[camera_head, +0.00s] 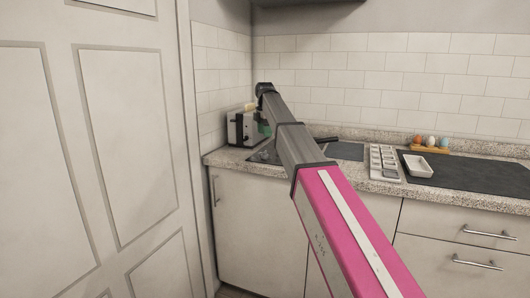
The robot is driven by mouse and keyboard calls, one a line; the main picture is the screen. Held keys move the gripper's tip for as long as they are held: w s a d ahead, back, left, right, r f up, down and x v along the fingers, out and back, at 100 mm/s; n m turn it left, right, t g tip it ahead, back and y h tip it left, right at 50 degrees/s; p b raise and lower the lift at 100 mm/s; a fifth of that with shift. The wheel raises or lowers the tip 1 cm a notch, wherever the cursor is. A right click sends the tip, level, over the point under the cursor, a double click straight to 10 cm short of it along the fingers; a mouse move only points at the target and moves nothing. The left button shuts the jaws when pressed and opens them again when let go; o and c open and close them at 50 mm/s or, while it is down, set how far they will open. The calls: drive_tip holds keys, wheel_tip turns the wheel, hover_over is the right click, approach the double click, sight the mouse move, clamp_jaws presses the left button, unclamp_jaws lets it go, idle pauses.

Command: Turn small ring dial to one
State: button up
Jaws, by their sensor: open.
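I cannot make out a small ring dial or its setting in the head view. My arm reaches from the lower right up toward the back-left corner of the counter. Its dark wrist bends down at the far end. My gripper (263,129) hangs below it, small and partly hidden, just in front of the toaster (239,129). It is open, and I see nothing held in it. I cannot tell whether it touches anything. The dark surface (347,151) on the counter is partly covered by my arm.
The speckled counter (228,158) runs along the tiled wall. A pale compartment tray (384,163), a small white dish (417,165) and a wooden holder with egg-like objects (430,143) stand at right. A dark mat (480,175) lies there. A white door (100,150) fills the left.

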sight(265, 152)
wheel_tip(265, 152, down, 10)
drive_tip(key=shift+f, duration=0.25)
idle(0.4)
drive_tip(key=c, duration=0.9)
